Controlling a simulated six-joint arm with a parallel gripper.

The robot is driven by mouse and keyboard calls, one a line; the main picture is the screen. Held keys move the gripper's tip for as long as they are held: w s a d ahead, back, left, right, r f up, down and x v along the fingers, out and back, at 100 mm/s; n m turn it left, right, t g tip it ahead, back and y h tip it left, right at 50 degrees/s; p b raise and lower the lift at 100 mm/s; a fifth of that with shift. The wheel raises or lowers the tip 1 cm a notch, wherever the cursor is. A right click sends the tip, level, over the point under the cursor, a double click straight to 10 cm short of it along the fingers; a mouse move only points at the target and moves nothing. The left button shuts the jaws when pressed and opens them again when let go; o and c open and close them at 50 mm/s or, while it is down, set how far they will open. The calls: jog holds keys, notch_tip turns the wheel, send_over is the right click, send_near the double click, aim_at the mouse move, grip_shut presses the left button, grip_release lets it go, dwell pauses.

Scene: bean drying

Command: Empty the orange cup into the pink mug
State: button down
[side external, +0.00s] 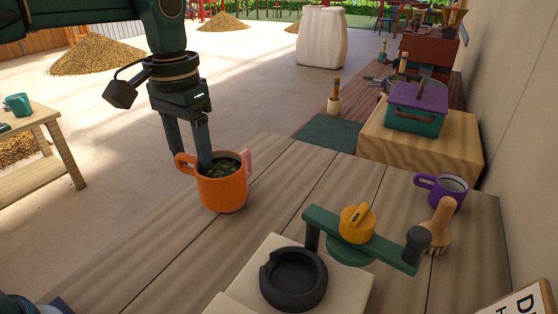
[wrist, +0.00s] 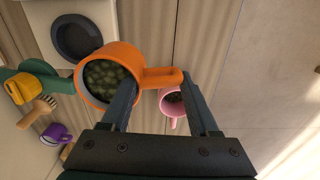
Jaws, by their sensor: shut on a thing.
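The orange cup (side external: 223,193) is upright with dark green beans inside, also seen in the wrist view (wrist: 138,58). My gripper (side external: 188,160) is shut on it at the handle side, one finger by the rim and the other outside the handle; the exact contact is unclear. I cannot tell whether the cup's base touches the table. The pink mug (side external: 248,158) is mostly hidden behind the orange cup in the side view. In the wrist view the pink mug (wrist: 170,121) shows beyond the orange handle, between my fingers, with some dark content inside.
A black ring-shaped dish (side external: 294,278) on a pale block and a green bar with a yellow knob (side external: 357,218) stand at the front. A purple mug (side external: 442,190) and a brush (side external: 438,226) are at the right. The table's left part (side external: 140,262) is clear.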

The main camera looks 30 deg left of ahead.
jog(key=s+a+n, duration=0.1)
jog(key=s+a, duration=0.5)
jog(key=a, duration=0.1)
jog(key=shift+m, duration=0.7)
jog(key=w+d, duration=0.4)
jog(key=d, duration=0.1)
jog(key=w+d, duration=0.2)
jog(key=d, duration=0.1)
jog(key=shift+f, duration=0.35)
jog(key=shift+d, duration=0.15)
jog(key=d+f, duration=0.2)
jog(key=d, duration=0.1)
jog(key=d+f, duration=0.2)
jog(key=d, duration=0.2)
jog(key=d+f, duration=0.3)
jog(key=d, duration=0.1)
jog(key=shift+s+d, duration=0.25)
jog(key=shift+s, duration=0.05)
jog(key=shift+f, duration=1.8)
jog(key=shift+f, duration=0.15)
